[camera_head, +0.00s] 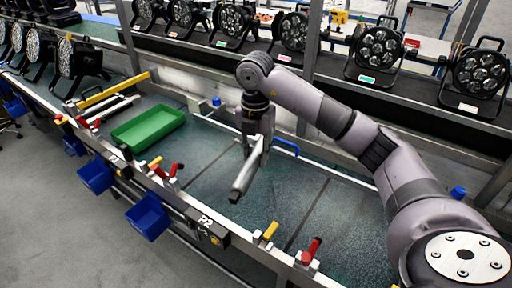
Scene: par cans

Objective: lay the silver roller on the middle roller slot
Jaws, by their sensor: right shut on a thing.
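My right gripper (254,130) hangs over the work line, pointing down, shut on the silver roller (243,179). The roller is a long pale bar whose near end points toward the front of the line. It seems to be above the teal surface (265,208); its exact height is hard to tell. At the left, a yellow roller (102,95) and pale silver bars (112,109) lie across the line. I cannot make out clearly which place is the middle roller slot. My left gripper is not in view.
A green tray (148,128) lies left of the held roller. Red and yellow handles (266,234) stand along the front rail, with blue bins (148,217) hung below. Several par cans (377,53) stand on the back shelf. The teal surface right of the roller is bare.

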